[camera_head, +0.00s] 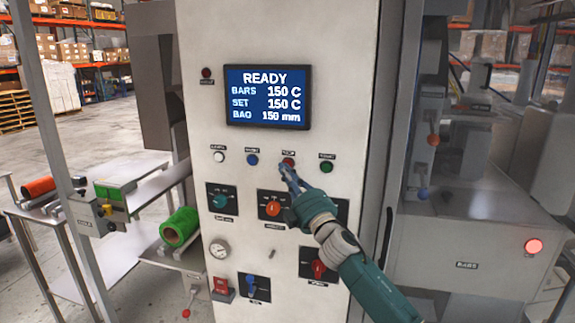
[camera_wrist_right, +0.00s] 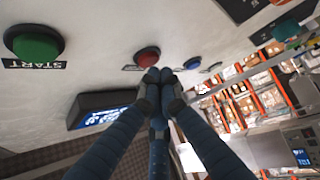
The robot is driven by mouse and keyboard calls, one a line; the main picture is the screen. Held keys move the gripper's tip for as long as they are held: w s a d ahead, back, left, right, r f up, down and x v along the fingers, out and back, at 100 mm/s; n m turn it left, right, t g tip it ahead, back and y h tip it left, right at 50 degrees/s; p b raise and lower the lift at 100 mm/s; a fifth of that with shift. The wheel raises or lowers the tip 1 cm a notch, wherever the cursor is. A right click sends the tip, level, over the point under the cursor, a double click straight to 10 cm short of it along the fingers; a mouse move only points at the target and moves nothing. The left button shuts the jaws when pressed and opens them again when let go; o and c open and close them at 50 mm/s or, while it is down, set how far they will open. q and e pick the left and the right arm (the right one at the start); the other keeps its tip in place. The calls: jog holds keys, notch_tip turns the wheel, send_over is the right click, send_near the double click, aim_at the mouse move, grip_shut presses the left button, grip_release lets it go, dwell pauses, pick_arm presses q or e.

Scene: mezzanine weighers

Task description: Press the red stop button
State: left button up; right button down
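The red stop button (camera_head: 288,161) sits on the pale control panel in a row with a white, a blue and a green button, below the display. It also shows in the right wrist view (camera_wrist_right: 147,57), round and domed. My right gripper (camera_head: 285,171) reaches up from the lower right, fingertips just below the red button. In the right wrist view its fingers (camera_wrist_right: 158,76) are closed together with nothing between them, the tips close to the button's edge. I cannot tell whether they touch it. My left gripper is not in view.
The green start button (camera_head: 327,166) and blue button (camera_head: 252,160) flank the red one. The display (camera_head: 267,96) reads READY. A bench with a green roll (camera_head: 179,227) stands left.

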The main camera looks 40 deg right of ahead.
jog(key=shift+s+a, duration=0.25)
jog(key=s+a+p, duration=0.1)
jog(key=s+a, duration=0.2)
jog(key=shift+s+a, duration=0.1)
jog(key=shift+a, duration=0.3)
dwell(0.9)
